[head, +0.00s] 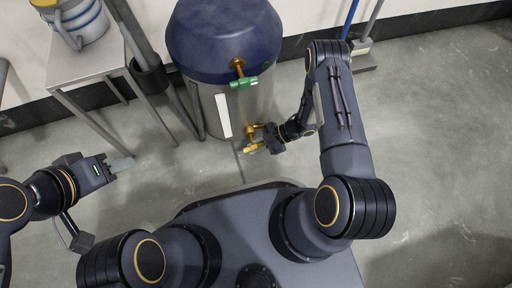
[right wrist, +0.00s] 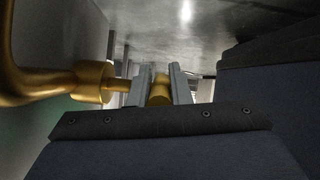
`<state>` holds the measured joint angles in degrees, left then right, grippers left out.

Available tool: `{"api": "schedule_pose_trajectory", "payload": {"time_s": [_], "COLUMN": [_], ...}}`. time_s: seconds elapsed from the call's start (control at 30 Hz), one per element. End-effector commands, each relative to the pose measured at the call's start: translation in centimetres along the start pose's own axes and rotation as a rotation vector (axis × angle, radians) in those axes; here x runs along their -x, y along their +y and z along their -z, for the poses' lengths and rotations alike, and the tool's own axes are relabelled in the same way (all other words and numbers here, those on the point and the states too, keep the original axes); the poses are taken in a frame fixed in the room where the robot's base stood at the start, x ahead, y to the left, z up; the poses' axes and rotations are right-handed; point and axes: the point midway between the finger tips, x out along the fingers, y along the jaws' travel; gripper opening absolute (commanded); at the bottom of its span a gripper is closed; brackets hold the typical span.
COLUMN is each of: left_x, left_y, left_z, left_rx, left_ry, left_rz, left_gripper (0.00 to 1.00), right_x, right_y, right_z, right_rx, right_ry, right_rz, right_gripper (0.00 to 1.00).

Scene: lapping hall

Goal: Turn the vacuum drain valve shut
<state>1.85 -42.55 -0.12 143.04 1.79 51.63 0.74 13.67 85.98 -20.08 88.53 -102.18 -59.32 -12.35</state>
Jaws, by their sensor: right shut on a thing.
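The brass drain valve (head: 251,130) sticks out low on the front of the steel vacuum tank (head: 228,112). In the right wrist view a brass pipe bends in from the left to the valve body (right wrist: 91,83), and a short stem leads to a rounded brass handle (right wrist: 159,91). My right gripper (right wrist: 160,84) is shut on this handle, with one grey finger on each side. In the head view my right gripper (head: 260,143) is at the valve, partly covering it. My left gripper (head: 120,164) is over the floor at the left, apart from everything; its finger gap is not clear.
A green-handled valve (head: 243,83) on a brass fitting sits higher, near the tank's navy dome (head: 224,35). A metal stand (head: 87,66) with a striped container (head: 76,20) is at the left. Poles with a flat base (head: 362,57) stand by the wall. The floor at right is clear.

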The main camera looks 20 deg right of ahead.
Motion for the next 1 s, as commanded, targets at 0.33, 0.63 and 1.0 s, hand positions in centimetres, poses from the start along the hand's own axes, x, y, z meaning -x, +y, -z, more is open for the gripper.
{"api": "schedule_pose_trajectory", "payload": {"time_s": [0.33,0.63,1.0], "left_x": [-0.14,-0.15,-0.16], "left_y": [-0.07,-0.07,-0.07], "left_z": [-0.07,-0.07,-0.08], "left_rx": [0.000,0.000,0.000], "left_ry": [0.000,0.000,0.000], "left_rz": [0.000,0.000,0.000], "left_gripper": [0.39,0.39,0.39], "right_x": [-0.13,-0.16,-0.18], "right_y": [-0.08,-0.05,-0.06], "right_z": [-0.12,-0.09,-0.09], "right_rx": [-0.013,-0.016,-0.017], "right_ry": [0.181,0.232,0.233], "right_rz": [-0.035,-0.044,-0.044], "right_gripper": [0.00,0.00,0.18]}}
